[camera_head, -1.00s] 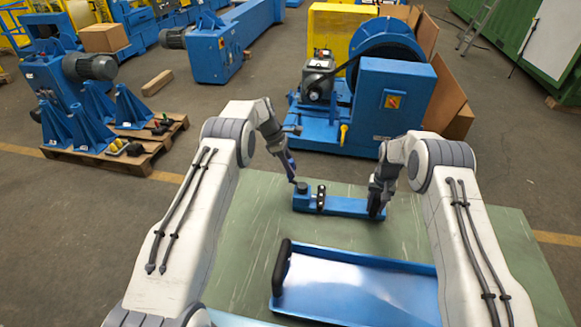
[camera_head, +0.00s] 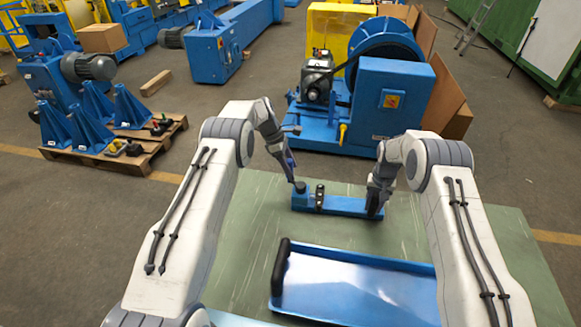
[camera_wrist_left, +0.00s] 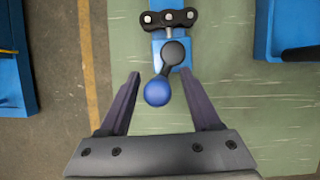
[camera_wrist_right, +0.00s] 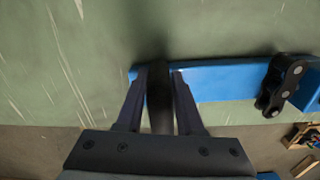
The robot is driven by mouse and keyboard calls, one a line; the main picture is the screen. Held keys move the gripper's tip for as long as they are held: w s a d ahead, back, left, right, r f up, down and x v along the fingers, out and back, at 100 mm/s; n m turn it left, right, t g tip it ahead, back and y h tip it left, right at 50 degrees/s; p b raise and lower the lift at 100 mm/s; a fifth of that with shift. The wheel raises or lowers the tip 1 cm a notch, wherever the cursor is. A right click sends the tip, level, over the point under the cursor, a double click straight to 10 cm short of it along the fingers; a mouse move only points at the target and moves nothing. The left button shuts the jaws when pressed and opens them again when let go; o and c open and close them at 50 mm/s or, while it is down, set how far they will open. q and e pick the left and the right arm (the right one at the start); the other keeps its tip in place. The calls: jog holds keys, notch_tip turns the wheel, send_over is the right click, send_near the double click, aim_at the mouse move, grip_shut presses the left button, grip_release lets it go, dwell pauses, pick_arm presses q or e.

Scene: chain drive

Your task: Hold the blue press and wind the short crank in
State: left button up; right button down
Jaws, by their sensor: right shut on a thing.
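The blue press (camera_head: 345,207) is a long bar lying on the green table, with a short dark chain piece (camera_head: 319,198) across it near its left end. In the left wrist view, the short crank (camera_wrist_left: 174,53) sits at the end of the press by the chain and has a blue ball knob (camera_wrist_left: 157,91). My left gripper (camera_head: 293,178) is over this crank end, fingers open either side of the knob, with gaps on both sides. My right gripper (camera_head: 376,205) is shut on the dark handle (camera_wrist_right: 160,100) at the press's other end.
A blue tray (camera_head: 350,314) with a black handle (camera_head: 281,268) lies on the green table (camera_head: 245,240) in front of the press. A large blue machine (camera_head: 390,105) stands on the floor beyond the table. Bare tabletop surrounds the press.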

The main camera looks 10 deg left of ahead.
pick_arm(q)
jog(key=v, duration=1.2)
jog(key=shift+d, duration=0.1)
jog(key=d+f+n+t, duration=0.1)
jog(key=f+n, duration=0.2)
jog(key=f, duration=0.1)
jog(key=d+f+n+t+y, duration=0.1)
jog(key=f+n, duration=0.2)
jog(key=d+f+n+t+y, duration=0.1)
jog(key=d+f+n, duration=0.1)
jog(key=f+n, duration=0.2)
jog(key=shift+w+f+t, duration=0.25)
jog(key=shift+f+t, duration=0.05)
jog(key=shift+f, duration=0.05)
dwell(0.3)
grip_shut()
